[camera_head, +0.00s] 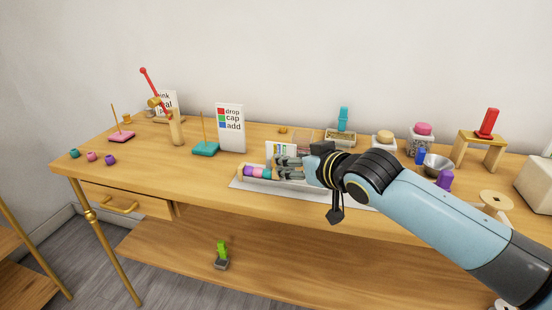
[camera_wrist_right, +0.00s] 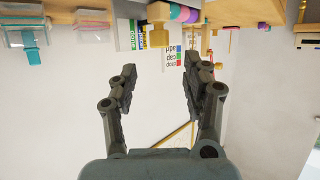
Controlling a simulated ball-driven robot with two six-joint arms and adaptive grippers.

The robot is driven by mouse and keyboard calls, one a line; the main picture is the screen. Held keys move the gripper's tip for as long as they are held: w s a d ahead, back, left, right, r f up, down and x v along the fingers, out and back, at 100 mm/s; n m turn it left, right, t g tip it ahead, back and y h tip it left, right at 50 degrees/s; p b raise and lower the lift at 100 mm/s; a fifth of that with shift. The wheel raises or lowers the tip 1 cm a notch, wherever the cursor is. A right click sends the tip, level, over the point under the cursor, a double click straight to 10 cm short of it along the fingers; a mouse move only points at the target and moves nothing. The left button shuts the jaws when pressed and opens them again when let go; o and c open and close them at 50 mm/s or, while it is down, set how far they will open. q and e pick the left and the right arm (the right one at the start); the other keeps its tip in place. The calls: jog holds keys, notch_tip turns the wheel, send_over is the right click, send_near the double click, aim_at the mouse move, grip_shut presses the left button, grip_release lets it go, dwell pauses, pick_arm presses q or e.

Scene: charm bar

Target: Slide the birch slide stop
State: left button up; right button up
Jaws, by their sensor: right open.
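A pale wooden block (camera_wrist_right: 158,12), which looks like the birch slide stop, sits beside a row of coloured beads (camera_wrist_right: 183,13) in the right wrist view. In the head view the beads (camera_head: 258,173) lie on the white tray (camera_head: 237,184), with a wooden end block (camera_head: 241,171) at their left; my right gripper hides the stretch to their right. My right gripper (camera_head: 280,168) is open at the tray, beside the beads. In the wrist view its two fingers (camera_wrist_right: 160,88) are apart with nothing between them. My left gripper is not in view.
A sign with coloured squares (camera_head: 230,128) and a teal base with a peg (camera_head: 205,149) stand left of the tray. Clear containers, a metal bowl (camera_head: 437,165) and a wooden stand with a red block (camera_head: 486,125) are at the right.

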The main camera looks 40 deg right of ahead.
jog(key=x, duration=0.8)
jog(key=shift+w+f+b, duration=0.15)
jog(key=shift+w+b, duration=0.05)
jog(key=shift+b, duration=0.1)
jog(key=shift+c, duration=0.4)
grip_shut()
